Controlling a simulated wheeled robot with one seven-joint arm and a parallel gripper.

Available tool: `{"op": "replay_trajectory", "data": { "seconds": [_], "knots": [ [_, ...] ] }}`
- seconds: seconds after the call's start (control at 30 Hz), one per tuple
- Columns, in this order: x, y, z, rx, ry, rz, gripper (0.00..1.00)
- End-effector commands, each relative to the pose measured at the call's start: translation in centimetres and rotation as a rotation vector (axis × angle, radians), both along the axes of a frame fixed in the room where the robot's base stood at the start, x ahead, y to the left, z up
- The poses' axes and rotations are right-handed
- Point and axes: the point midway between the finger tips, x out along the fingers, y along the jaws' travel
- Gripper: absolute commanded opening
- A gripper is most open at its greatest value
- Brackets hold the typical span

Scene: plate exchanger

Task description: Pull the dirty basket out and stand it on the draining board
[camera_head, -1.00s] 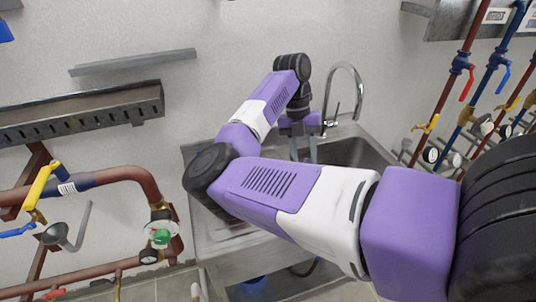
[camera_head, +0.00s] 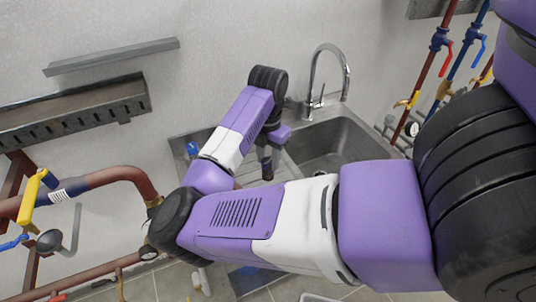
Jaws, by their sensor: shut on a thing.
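My gripper (camera_head: 268,158) is in view beyond my forearm, pointing down over the draining board, partly hidden by my own wrist. It is shut on a small, dark, brownish upright thing (camera_head: 267,170), which looks like the dirty basket. It is too small to see its mesh or dirt. The ribbed steel draining board (camera_head: 286,172) lies left of the sink basin, and my arm covers much of it. I cannot tell whether the basket touches the board.
The sink basin (camera_head: 335,143) and curved tap (camera_head: 330,62) are right of the gripper. A small blue thing (camera_head: 192,149) is at the board's left end. Red-brown pipework with a yellow-handled valve (camera_head: 33,195) is at left. More pipes (camera_head: 432,70) stand at right.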

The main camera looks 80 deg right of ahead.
Motion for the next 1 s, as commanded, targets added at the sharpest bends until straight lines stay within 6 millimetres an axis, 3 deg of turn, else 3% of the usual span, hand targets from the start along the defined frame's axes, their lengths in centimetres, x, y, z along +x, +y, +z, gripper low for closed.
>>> {"op": "replay_trajectory", "data": {
  "seconds": [0.4, 0.97, 1.0],
  "knots": [
    [0.0, 0.0, -4.6, 0.001, 0.002, 0.003, 0.0],
    [0.0, 0.0, -5.7, 0.001, 0.001, 0.002, 0.0],
    [0.0, 0.0, -5.7, 0.001, 0.001, 0.002, 0.4]
  ]
}}
